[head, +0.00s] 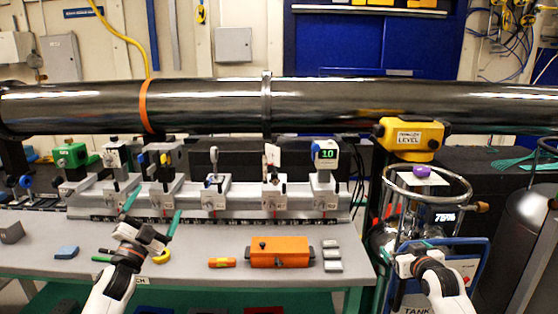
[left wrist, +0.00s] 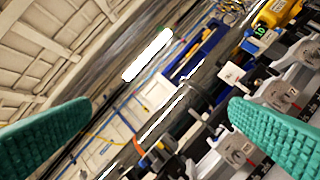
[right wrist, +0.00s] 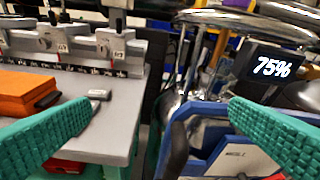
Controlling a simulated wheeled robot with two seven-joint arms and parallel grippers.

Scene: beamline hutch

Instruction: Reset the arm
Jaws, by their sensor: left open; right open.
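My left gripper (head: 150,214) is open and empty above the left part of the grey bench (head: 190,245), with its green fingers pointing up toward the rail of mounts. In the left wrist view its two green ribbed fingers (left wrist: 160,125) stand wide apart with nothing between them. My right gripper (head: 415,247) is open and empty to the right of the bench, in front of the blue-framed tank cart (head: 478,262). In the right wrist view its green fingers (right wrist: 160,118) are wide apart, with the bench edge and the blue frame beyond them.
A rail of optical mounts (head: 215,200) runs along the back of the bench under a long dark pipe (head: 200,105). An orange box (head: 280,252) and small grey blocks (head: 332,255) lie on the bench. A ring stand (head: 430,192) with a purple piece and a gas cylinder (head: 530,225) stand at right.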

